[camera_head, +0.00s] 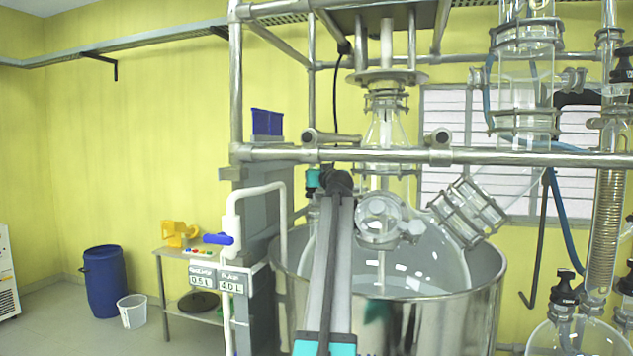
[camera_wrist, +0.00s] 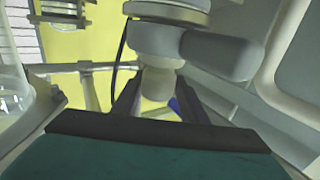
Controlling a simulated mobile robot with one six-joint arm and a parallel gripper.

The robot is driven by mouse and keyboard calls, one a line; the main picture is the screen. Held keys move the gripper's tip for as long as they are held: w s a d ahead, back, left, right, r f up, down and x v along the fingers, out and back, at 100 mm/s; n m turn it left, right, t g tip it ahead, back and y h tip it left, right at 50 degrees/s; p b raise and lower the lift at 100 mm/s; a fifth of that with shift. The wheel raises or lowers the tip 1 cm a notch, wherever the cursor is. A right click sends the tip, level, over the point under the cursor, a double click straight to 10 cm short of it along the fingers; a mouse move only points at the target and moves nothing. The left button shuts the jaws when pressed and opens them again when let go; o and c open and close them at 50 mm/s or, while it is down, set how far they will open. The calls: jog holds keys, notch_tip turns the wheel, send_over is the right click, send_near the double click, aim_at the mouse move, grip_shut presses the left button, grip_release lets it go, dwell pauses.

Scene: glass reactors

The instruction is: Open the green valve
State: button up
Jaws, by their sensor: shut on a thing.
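I cannot make out a green valve handle in either view. In the wrist view, my gripper (camera_wrist: 158,100) has its two dark fingers on either side of a pale, rounded piece (camera_wrist: 158,82), shut on it. This piece sits below a grey rounded fitting (camera_wrist: 215,55). Whether it belongs to the green valve I cannot tell. In the head view, the teal body of my gripper (camera_head: 313,180) shows beside the steel frame, left of the glass reactor (camera_head: 385,125); its fingertips are hidden there.
A steel vessel (camera_head: 470,310) stands right of my arm. A steel rail (camera_head: 520,158) crosses above it. A white pipe (camera_head: 258,190) with a blue valve handle (camera_head: 218,239) is at the left. A blue barrel (camera_head: 104,280) and a side table (camera_head: 158,290) stand farther left.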

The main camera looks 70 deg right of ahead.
jog(key=shift+t+b, duration=0.3)
jog(key=shift+b, duration=0.4)
jog(key=o, duration=0.9)
jog(key=shift+c, duration=0.2)
jog(key=p, duration=0.2)
jog(key=g+p, duration=0.1)
jog(key=p, duration=0.1)
jog(key=shift+a+r+m+g+h, duration=0.1)
jog(key=shift+r+m+g+h, duration=0.05)
jog(key=shift+m+g+h, duration=0.2)
jog(key=m+g+h+p, duration=0.1)
jog(key=m+g+p, duration=0.1)
jog(key=p, duration=0.5)
jog(key=g+p, duration=0.1)
jog(key=p, duration=0.1)
jog(key=shift+m+h+p, duration=0.25)
jog(key=shift+h+p, duration=0.1)
jog(key=shift+f+g, duration=0.2)
jog(key=shift+g, duration=0.05)
jog(key=shift+m+g+h, duration=0.3)
jog(key=shift+m+g, duration=0.2)
jog(key=shift+g, duration=0.1)
